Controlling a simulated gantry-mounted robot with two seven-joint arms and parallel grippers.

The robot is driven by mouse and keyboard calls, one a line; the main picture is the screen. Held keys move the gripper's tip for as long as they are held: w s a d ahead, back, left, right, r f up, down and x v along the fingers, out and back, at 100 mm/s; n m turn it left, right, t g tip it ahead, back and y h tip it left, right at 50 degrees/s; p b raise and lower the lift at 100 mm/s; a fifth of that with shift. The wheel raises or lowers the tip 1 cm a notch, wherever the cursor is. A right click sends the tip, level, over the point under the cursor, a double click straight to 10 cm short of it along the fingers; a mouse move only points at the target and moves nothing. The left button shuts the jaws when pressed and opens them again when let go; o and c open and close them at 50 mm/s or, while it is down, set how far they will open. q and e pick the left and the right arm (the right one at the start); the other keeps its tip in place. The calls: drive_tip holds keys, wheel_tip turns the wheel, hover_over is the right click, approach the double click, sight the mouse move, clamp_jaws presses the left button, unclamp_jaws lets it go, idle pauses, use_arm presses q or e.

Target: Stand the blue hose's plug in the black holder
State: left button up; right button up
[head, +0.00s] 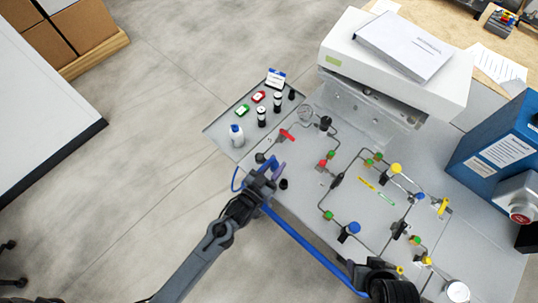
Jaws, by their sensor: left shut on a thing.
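My left gripper (267,172) reaches in from the bottom over the left front edge of the grey panel. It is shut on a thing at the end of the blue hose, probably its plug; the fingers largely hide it. The blue hose (305,243) makes a small loop left of the gripper and runs down right to a dark body at the bottom edge. A small black round piece (284,184), possibly the black holder, stands on the panel just right of the gripper. The plug appears apart from it. I cannot make out my right gripper.
The panel (300,205) carries pipes, coloured valves and a red-handled lever (288,135). A white instrument (395,65) and blue box (500,145) stand further right.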

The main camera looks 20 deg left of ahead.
use_arm(q)
drive_tip(key=shift+s+d+f+b, duration=0.25)
drive_tip(key=shift+s+d+f, duration=0.45)
drive_tip(key=shift+d, duration=0.2)
drive_tip(key=shift+s+d+f+b, duration=0.2)
drive_tip(key=shift+s+d+f, duration=0.45)
drive_tip(key=shift+d, duration=0.2)
drive_tip(key=shift+w+f+b, duration=0.25)
drive_tip(key=shift+b, duration=0.05)
drive_tip(key=shift+w+d+f, duration=0.1)
drive_tip(key=shift+w+f, duration=0.05)
drive_tip(key=shift+f, duration=0.05)
drive_tip(key=shift+w+d+f+b, duration=0.1)
drive_tip(key=shift+w+f+b, duration=0.25)
drive_tip(key=shift+b, duration=0.2)
drive_tip(key=shift+w, duration=0.15)
drive_tip(key=shift+f, duration=0.15)
drive_tip(key=shift+f+b, duration=0.35)
drive_tip(key=shift+f, duration=0.15)
idle(0.5)
drive_tip(key=shift+f, duration=0.2)
idle(0.5)
